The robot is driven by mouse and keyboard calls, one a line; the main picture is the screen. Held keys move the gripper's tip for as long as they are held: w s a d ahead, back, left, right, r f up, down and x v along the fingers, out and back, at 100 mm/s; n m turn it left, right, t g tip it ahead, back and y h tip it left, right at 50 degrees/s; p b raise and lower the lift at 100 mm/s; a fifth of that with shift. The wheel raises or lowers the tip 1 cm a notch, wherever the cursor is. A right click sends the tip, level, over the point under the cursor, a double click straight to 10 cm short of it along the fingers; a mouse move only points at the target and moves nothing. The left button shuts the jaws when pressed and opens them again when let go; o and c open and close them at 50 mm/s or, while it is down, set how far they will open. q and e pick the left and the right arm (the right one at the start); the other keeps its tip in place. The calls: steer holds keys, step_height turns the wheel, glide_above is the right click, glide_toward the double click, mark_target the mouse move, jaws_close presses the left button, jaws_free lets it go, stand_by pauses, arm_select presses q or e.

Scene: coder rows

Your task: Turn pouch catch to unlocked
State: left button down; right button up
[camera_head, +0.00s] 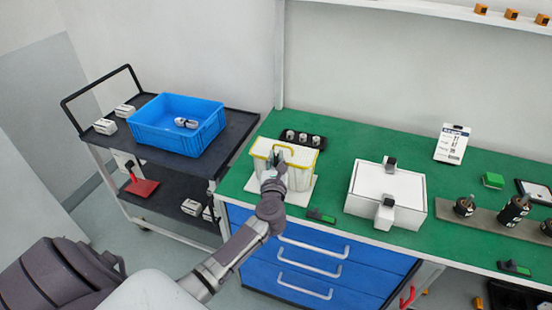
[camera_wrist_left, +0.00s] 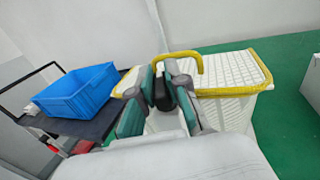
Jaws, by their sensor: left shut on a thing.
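The pouch (camera_head: 298,178) is a white box-like bag with yellow trim and a yellow handle, standing on a white board on the green bench. It also shows in the left wrist view (camera_wrist_left: 225,112). My left gripper (camera_head: 272,172) is at the pouch's front upper edge. In the left wrist view, the fingers of my left gripper (camera_wrist_left: 170,95) are closed around a small dark piece, the catch (camera_wrist_left: 163,96), at the pouch's near side. The fingers hide most of the catch, so its turned position cannot be told. My right gripper is not in view.
A black tray with white-topped round items (camera_head: 302,138) stands behind the pouch. A white case (camera_head: 387,190) is to the right, with a small green-and-black tool (camera_head: 321,216) between. A blue crate (camera_head: 178,124) sits on a cart at left.

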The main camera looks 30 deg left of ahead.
arm_select(q)
steer(key=n+g+y+b, duration=0.1)
steer(key=b, duration=0.1)
steer(key=n+g+y+b, duration=0.3)
steer(key=y+b, duration=0.1)
steer(key=shift+d+f+n+g, duration=0.1)
steer(key=shift+f+n+g, duration=0.2)
steer(key=shift+g, duration=0.1)
steer(key=shift+r+n+g+y+b, duration=0.25)
steer(key=shift+n+g+y+b, duration=0.45)
steer(key=shift+b, duration=0.25)
steer(key=c, duration=1.2)
jaws_free()
steer(key=shift+o, duration=0.2)
steer(key=shift+r, duration=0.1)
